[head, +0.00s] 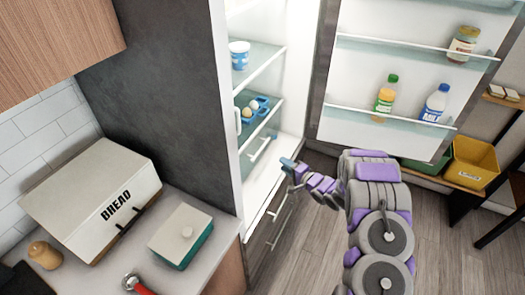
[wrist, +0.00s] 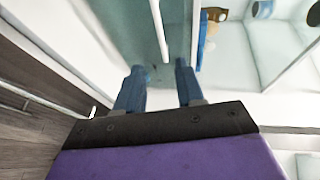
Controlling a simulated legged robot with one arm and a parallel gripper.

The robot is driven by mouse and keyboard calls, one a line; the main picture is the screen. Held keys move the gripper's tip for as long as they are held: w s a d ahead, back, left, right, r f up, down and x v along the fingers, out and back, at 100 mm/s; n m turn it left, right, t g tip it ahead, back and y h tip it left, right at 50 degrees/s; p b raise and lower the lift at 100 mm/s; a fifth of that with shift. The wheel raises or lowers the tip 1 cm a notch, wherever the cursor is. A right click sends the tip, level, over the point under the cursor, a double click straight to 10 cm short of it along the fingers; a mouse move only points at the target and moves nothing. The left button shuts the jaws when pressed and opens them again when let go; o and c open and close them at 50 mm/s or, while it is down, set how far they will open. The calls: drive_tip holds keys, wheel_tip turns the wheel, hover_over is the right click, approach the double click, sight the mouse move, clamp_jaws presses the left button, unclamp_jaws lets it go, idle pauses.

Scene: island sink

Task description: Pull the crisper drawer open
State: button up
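The crisper drawer sits low inside the open fridge, under the egg shelf. Its pale front and a slanted white bar (head: 261,150) that looks like its handle show in the head view. My gripper (head: 288,164) is in front of the fridge opening, to the right of and slightly below that bar. In the wrist view, my gripper (wrist: 155,76) has its two blue fingers spread apart with nothing held. A teal glass panel (wrist: 140,45) and a thin white bar (wrist: 159,30) show beyond and between the fingertips. I cannot tell whether a finger touches the bar.
The fridge door (head: 385,75) stands open on the right, with bottles and a jar in its racks. A dark lower drawer with a metal handle (head: 279,206) lies below. The counter at left holds a bread box (head: 85,200). A yellow bin (head: 472,162) stands at right.

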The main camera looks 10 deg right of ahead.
drive_tip(key=b+x, duration=0.2)
drive_tip(key=x, duration=1.2)
drive_tip(key=shift+w+a+f, duration=0.15)
drive_tip(key=shift+w+a, duration=0.1)
drive_tip(key=shift+w, duration=0.05)
drive_tip(key=shift+c, duration=0.3)
clamp_jaws()
